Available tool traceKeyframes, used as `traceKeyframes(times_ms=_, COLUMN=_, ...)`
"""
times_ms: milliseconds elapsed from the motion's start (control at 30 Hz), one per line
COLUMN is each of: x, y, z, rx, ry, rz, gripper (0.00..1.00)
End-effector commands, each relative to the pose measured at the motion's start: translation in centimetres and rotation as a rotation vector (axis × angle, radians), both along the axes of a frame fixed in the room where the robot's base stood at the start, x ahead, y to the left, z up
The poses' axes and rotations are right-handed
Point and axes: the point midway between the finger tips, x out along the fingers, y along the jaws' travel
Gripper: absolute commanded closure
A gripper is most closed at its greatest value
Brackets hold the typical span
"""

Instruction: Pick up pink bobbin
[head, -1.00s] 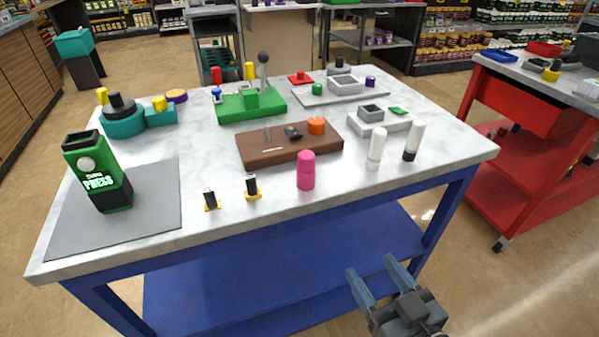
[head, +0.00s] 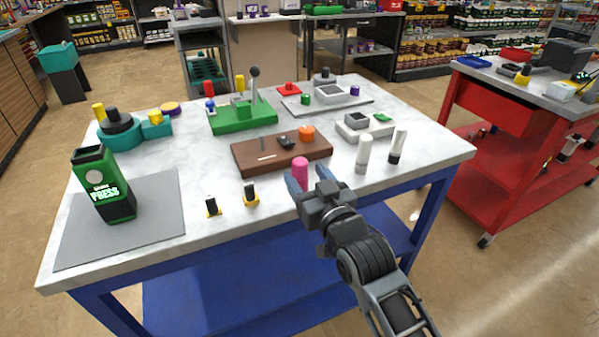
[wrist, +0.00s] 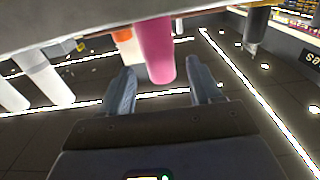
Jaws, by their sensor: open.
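The pink bobbin (head: 300,171) stands upright near the front edge of the marble-topped table (head: 160,228), in front of the brown block. My gripper (head: 308,184) is at that front edge, and its fingers partly hide the bobbin's lower part in the head view. In the wrist view the bobbin (wrist: 155,50) shows ahead, between the lines of my two open fingers (wrist: 158,88). Its near end lies close to the fingertips. I cannot tell whether the fingers reach around it. Nothing is held.
White cylinders (head: 363,154) stand right of the bobbin. Two small black-and-yellow parts (head: 250,194) stand to its left. The brown block (head: 275,152) is behind. A green press box (head: 104,184) sits on a grey mat (head: 160,190). Bare tabletop lies between the small parts and the block.

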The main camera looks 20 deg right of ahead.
Motion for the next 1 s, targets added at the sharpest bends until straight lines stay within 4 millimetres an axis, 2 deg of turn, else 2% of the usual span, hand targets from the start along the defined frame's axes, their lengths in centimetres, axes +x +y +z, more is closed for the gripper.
traceKeyframes(times_ms=100, x=2.0, y=0.1, z=0.3, rx=0.0, ry=0.0, rz=0.0, gripper=0.36)
traceKeyframes(times_ms=233, x=3.4, y=0.1, z=0.1, rx=0.001, ry=-0.001, rz=0.0, gripper=0.36)
traceKeyframes(times_ms=533, x=3.8, y=0.1, z=-0.1, rx=0.0, ry=0.0, rz=0.0, gripper=0.36)
traceKeyframes(times_ms=1000, x=3.8, y=0.1, z=0.0, rx=0.0, ry=0.0, rz=0.0, gripper=0.8)
